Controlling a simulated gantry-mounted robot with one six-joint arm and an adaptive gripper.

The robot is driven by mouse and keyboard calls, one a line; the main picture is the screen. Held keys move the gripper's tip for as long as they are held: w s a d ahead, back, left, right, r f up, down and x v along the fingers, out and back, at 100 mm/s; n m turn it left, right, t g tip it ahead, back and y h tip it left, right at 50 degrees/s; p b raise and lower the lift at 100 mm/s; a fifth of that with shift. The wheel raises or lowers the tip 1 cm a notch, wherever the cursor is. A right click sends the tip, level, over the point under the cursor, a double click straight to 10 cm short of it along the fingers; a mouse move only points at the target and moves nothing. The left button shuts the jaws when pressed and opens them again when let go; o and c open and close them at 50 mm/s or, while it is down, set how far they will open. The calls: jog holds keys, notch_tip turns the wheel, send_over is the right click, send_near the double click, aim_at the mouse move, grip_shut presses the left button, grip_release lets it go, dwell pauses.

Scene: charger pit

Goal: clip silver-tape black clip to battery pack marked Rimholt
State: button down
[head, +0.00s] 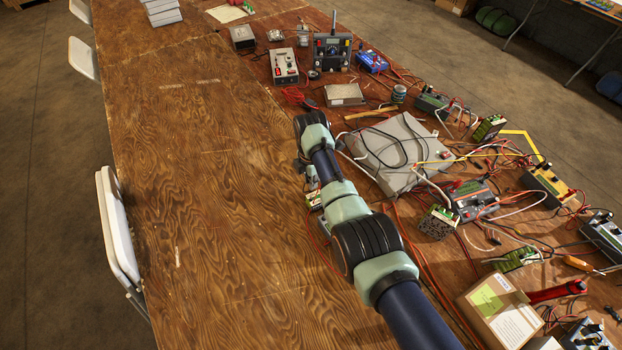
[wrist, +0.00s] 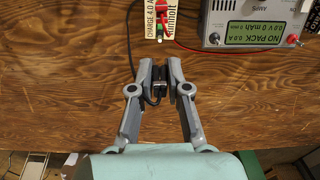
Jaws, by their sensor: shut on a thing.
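My gripper (wrist: 158,82) is shut on a small black clip (wrist: 157,89) in the wrist view. The clip is between the fingertips above the wood; a silver band on it is too small to tell. A black lead runs up from it. The battery pack marked Rimholt (wrist: 150,31), with a label reading CHARGE 4.0 A, is ahead of the fingertips at the top edge, apart from the clip. A red clip (wrist: 161,8) is at its terminals, with a red lead running right. In the head view my arm hides the fingertips and the held clip.
A grey charger (wrist: 255,22) reading NO PACK, 0.0 V stands right of the pack. In the head view, several chargers, packs and tangled leads crowd the right side, around a large grey case (head: 395,150). The left of the wooden table (head: 190,200) is clear.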

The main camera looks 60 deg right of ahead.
jog(key=shift+f+b, duration=3)
jog(key=shift+f, duration=0.5)
jog(key=shift+f, duration=0.2)
jog(key=c, duration=1.1)
grip_release()
jog(key=shift+o, duration=0.4)
jog(key=shift+o, duration=0.8)
